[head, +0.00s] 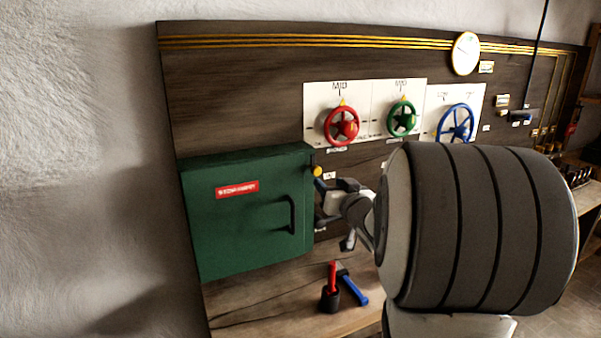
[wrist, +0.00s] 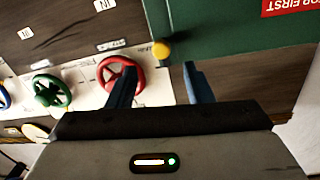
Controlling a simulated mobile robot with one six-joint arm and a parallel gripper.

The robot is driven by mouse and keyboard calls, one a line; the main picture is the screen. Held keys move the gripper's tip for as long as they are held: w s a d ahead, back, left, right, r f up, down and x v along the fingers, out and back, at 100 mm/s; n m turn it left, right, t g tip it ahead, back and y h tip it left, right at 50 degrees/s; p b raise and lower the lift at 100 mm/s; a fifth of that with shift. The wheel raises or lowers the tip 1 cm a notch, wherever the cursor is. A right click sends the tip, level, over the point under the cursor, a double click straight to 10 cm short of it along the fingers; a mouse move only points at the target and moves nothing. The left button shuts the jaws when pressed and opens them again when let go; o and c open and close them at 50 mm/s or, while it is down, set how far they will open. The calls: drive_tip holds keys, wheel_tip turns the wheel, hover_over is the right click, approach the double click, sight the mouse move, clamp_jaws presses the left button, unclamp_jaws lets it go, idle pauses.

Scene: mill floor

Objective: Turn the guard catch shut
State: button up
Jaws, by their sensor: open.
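A yellow knob (head: 317,171), which looks like the guard catch, sits at the right edge of the green guard box (head: 240,240), near its top corner. The box's cover has a dark handle and a red label. Whether the catch is turned open or shut cannot be told. My gripper (head: 322,203) is open and empty, just below and right of the knob in the head view. In the wrist view the knob (wrist: 161,50) shows beyond and between the two spread fingertips (wrist: 158,72), apparently not touched by them.
Red (head: 341,126), green (head: 403,119) and blue (head: 456,123) handwheels are on the panel to the right. A clock (head: 465,54) hangs above.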

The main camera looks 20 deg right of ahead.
sight(317, 172)
drive_tip(key=w+p, duration=0.1)
drive_tip(key=w, duration=0.6)
drive_tip(key=shift+w, duration=0.4)
